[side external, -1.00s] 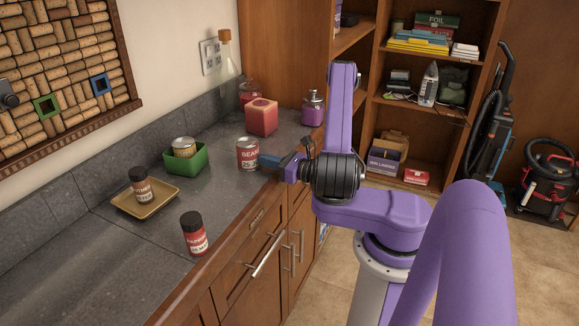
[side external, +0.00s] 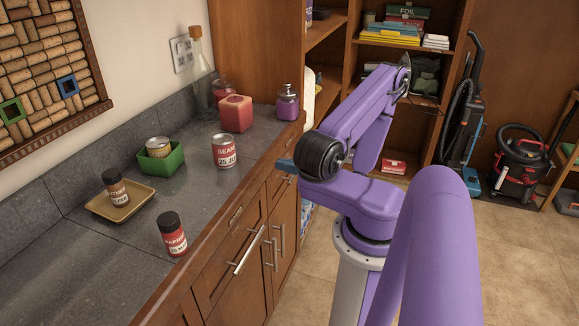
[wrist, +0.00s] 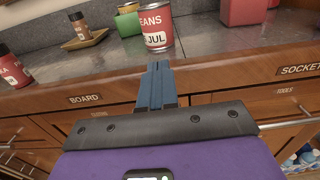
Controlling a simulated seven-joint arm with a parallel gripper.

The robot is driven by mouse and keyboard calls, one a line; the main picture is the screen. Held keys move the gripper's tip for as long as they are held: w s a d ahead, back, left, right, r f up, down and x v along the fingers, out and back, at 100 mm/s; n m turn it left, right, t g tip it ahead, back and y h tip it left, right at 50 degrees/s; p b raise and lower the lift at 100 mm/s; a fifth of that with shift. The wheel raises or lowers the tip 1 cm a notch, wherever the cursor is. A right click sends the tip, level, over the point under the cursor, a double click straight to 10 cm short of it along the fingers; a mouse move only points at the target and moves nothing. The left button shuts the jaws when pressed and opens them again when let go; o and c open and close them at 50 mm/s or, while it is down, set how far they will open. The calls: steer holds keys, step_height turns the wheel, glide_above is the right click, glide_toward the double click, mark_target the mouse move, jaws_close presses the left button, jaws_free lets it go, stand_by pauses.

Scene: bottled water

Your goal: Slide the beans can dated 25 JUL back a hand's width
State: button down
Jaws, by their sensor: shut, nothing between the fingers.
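The beans can (side external: 226,151), with a red and white label, stands upright on the grey counter near its front edge.
A green container (side external: 172,163) with a tin stands left of the can. A tan dish (side external: 96,207) holds one jar; another jar (side external: 172,236) stands nearer.

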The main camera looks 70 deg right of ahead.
steer(key=s, duration=0.1)
glide_toward(234, 150)
steer(key=shift+h, duration=0.3)
steer(key=w, duration=0.7)
steer(key=shift+a+r, duration=0.15)
stand_by(0.3)
steer(key=shift+w, duration=1.75)
steer(key=shift+s, duration=0.1)
